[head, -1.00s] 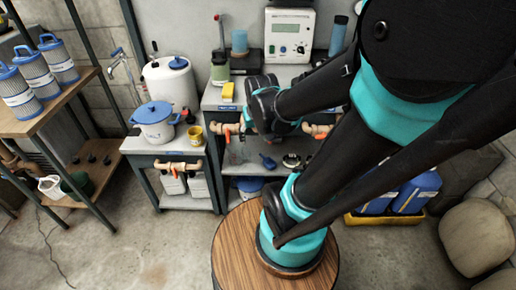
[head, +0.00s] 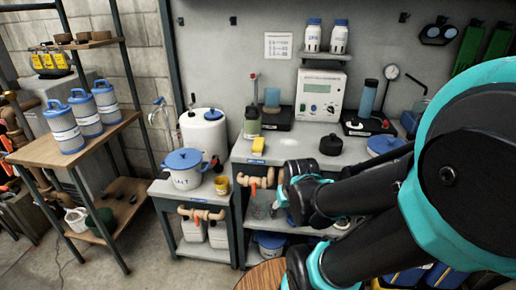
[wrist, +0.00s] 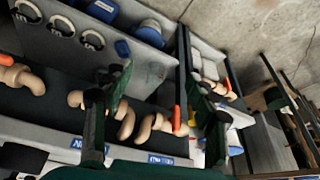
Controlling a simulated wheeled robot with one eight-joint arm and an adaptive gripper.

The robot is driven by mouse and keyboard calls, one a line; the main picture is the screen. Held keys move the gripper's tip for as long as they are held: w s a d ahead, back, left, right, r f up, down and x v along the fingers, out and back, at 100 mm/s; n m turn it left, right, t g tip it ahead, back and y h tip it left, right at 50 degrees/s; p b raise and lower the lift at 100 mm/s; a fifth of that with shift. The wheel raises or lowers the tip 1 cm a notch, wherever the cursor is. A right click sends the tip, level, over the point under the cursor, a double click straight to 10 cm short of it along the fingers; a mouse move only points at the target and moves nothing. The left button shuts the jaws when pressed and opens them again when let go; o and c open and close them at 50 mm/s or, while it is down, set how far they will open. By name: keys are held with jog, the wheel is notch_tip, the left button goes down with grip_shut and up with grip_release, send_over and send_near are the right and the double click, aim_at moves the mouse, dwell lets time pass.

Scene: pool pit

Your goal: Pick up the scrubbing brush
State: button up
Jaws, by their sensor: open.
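A small yellow block (head: 258,145), which may be the scrubbing brush, lies near the front left of the grey workbench top (head: 285,150). Bristles are too small to make out, so I cannot be sure. My gripper (wrist: 160,85) is open in the wrist view, its two dark fingers apart with nothing held between them. The bench front and lower shelf lie beyond the fingers. In the head view my arm reaches to the bench front, right of and below the yellow block, and hides part of the bench. I cannot pick out the yellow block in the wrist view.
Pipes with orange handles (head: 254,182) stick out from the bench front. A green-and-white bottle (head: 252,122) and a white meter (head: 321,95) stand behind the yellow block. A lower stand at left holds a blue-lidded pot (head: 184,170) and a yellow cup (head: 222,185).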

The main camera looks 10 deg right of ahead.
jog(key=shift+o, duration=0.6)
jog(key=w+a+r+m+h, duration=0.1)
jog(key=w+a+r+m, duration=0.15)
jog(key=w+r, duration=0.95)
jog(key=w+a+r+m, duration=0.1)
jog(key=w+a+r, duration=0.3)
jog(key=w+r, duration=0.85)
send_over(258, 143)
jog(key=s, duration=0.2)
jog(key=f, duration=0.6)
jog(key=a+f, duration=0.1)
jog(key=f, duration=0.3)
jog(key=shift+w, duration=0.2)
jog(key=x, duration=0.5)
jog(key=shift+d, duration=0.35)
jog(key=shift+w+f, duration=0.15)
jog(key=shift+f, duration=0.35)
jog(key=shift+f, duration=0.25)
